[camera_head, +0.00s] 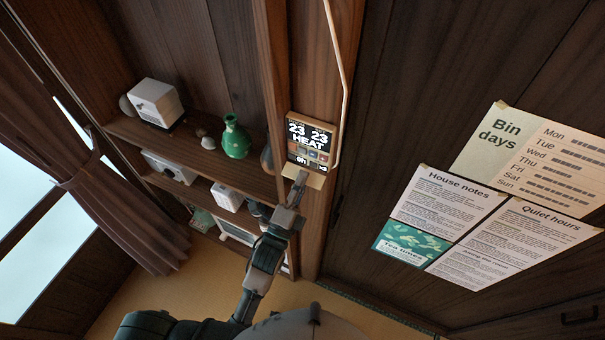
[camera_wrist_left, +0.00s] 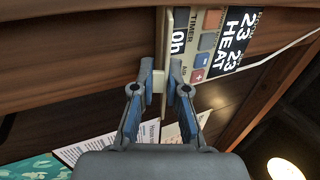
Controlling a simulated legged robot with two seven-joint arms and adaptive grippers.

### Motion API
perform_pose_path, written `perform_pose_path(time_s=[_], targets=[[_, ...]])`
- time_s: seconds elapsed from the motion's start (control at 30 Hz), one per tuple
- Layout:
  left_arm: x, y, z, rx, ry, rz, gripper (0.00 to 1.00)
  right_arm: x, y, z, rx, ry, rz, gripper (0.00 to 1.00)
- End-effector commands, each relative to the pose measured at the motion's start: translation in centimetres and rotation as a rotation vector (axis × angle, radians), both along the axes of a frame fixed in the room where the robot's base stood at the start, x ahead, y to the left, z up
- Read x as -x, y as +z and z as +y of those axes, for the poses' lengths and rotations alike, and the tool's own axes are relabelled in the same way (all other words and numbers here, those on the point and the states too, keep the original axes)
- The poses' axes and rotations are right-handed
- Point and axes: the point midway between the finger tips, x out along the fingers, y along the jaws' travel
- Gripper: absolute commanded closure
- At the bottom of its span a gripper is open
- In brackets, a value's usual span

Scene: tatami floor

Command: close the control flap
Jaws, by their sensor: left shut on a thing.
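The control panel (camera_head: 311,140) is on the wooden post, with a dark display reading 23, 23 and HEAT and small buttons below. The panel's face also shows in the left wrist view (camera_wrist_left: 222,45). The control flap (camera_head: 315,181) is a beige plate at the panel's lower edge, standing out from the face, so the buttons are uncovered. In the left wrist view the flap (camera_wrist_left: 168,40) appears edge-on. My left gripper (camera_head: 301,177) is at the flap from below. Its fingertips (camera_wrist_left: 160,82) are shut on the flap, with a pale piece between them. My right gripper is not in view.
A pale cord (camera_head: 342,75) runs up the post beside the panel. Shelves (camera_head: 195,180) to the left hold a green vase (camera_head: 235,137) and a white box (camera_head: 156,101). Paper notices (camera_head: 447,205) are on the dark wall to the right.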

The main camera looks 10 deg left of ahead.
Motion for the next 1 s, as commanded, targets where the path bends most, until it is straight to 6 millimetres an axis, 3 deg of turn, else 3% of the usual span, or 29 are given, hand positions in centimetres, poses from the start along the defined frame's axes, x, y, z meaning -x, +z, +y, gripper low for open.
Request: perform_pose_path(time_s=[0.47, 0.5, 0.6, 1.0], targets=[[-0.08, -0.87, -0.02, -0.012, 0.001, 0.032, 1.00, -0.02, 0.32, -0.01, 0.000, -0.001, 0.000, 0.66], [-0.08, -0.87, -0.02, -0.012, 0.001, 0.032, 0.82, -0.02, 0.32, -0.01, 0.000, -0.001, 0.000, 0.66], [-0.05, -0.72, -0.01, -0.011, 0.001, 0.028, 0.64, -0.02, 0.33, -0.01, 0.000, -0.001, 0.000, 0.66], [-0.02, -0.24, -0.01, -0.007, 0.000, 0.018, 0.64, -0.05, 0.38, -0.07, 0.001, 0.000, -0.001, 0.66]])
